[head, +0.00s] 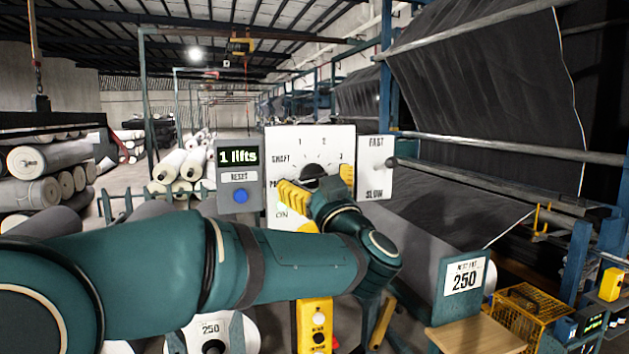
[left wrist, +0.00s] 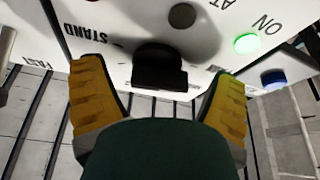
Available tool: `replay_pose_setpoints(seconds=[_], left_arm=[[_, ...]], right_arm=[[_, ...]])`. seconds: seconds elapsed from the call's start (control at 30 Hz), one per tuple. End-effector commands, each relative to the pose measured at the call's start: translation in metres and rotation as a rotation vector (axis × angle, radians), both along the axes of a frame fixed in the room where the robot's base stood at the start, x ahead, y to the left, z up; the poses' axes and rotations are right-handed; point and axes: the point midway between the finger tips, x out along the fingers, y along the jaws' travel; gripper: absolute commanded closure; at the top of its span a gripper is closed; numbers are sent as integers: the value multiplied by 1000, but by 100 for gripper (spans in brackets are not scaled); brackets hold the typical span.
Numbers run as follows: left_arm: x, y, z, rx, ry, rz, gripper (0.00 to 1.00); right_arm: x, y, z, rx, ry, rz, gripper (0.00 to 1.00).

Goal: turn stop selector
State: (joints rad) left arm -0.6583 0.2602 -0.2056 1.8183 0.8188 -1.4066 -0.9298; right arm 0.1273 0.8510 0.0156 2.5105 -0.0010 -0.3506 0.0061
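A white selector panel (head: 277,150) faces me in the head view, with marks 1, 2 and 3 and the word SHAFT around a dark knob (head: 315,172). In the left wrist view the black knob (left wrist: 160,68) stands out from the panel face beside the word STAND. My left gripper (head: 321,186) is at the panel with its yellow fingers apart. In the left wrist view the knob lies between the fingertips of the gripper (left wrist: 160,80), with visible gaps on both sides. My arm and fingers hide the lower panel in the head view. My right gripper is not in view.
Left of the panel is a grey counter box (head: 238,170) reading "1 lifts" with a blue button. A yellow button box (head: 316,325) is below. Dark cloth (head: 480,90) hangs at the right.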

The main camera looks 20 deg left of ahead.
Motion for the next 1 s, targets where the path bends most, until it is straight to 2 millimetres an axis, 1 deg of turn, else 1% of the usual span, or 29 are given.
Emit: replay_pose_setpoints(seconds=[0.23,0.37,0.47,0.8,1.0], left_arm=[[-1,0,0,0,-1,0,13],[-7,-6,-3,1,-1,-2,13],[-19,-15,-9,1,0,-3,13],[-67,-54,-34,1,-1,-3,13],[-84,-67,-42,0,-1,-1,13]], right_arm=[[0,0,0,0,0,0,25],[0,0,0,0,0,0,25],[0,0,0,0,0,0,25],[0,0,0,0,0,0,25],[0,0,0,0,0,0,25]])
